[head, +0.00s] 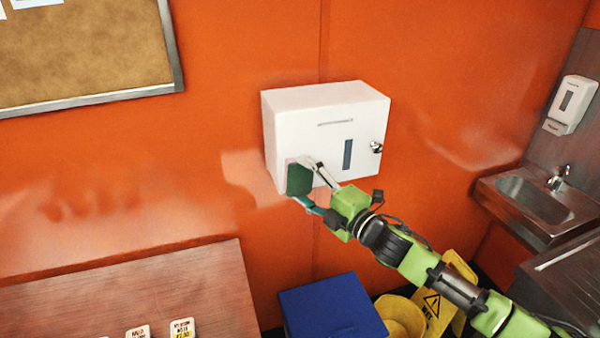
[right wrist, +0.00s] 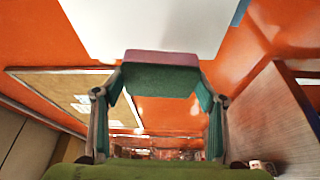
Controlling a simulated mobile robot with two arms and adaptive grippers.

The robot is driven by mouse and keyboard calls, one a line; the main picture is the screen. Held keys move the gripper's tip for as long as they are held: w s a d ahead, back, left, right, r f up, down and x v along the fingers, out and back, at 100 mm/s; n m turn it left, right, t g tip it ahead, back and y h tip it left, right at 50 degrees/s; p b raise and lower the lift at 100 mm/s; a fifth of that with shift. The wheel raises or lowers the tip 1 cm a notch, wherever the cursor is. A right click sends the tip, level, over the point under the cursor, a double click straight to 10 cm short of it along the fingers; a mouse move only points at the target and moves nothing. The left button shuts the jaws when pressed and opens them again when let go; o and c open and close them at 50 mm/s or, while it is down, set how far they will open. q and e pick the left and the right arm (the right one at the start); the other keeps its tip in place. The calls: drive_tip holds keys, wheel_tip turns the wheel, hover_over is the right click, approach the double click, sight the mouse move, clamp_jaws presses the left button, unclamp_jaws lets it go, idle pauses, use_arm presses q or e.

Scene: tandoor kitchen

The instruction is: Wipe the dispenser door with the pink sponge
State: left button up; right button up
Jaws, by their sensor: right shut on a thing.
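The white dispenser (head: 300,120) hangs on the orange wall, with its front door (head: 355,115) shut. The door has a dark vertical window and a round lock at its right. My right gripper (head: 308,183) is shut on the sponge (head: 299,180) at the door's lower left corner. The sponge's dark green side shows in the head view. In the right wrist view, the sponge (right wrist: 160,80) sits between both fingers, its pink layer towards the white dispenser (right wrist: 150,25). I cannot tell whether the pink face touches the door. My left gripper is out of view.
A wooden table (head: 130,295) with small labelled cards stands at the lower left. A blue box (head: 330,308) and a yellow wet-floor sign (head: 437,305) are below my right arm. A sink (head: 540,200) and a soap dispenser (head: 572,103) are at the right. A corkboard (head: 85,55) hangs upper left.

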drive_tip(key=shift+s, duration=0.1)
drive_tip(key=shift+s, duration=0.1)
drive_tip(key=shift+s+d, duration=0.3)
drive_tip(key=shift+s, duration=0.4)
drive_tip(key=shift+s+d, duration=0.25)
drive_tip(key=shift+s, duration=0.45)
drive_tip(key=shift+w, duration=0.1)
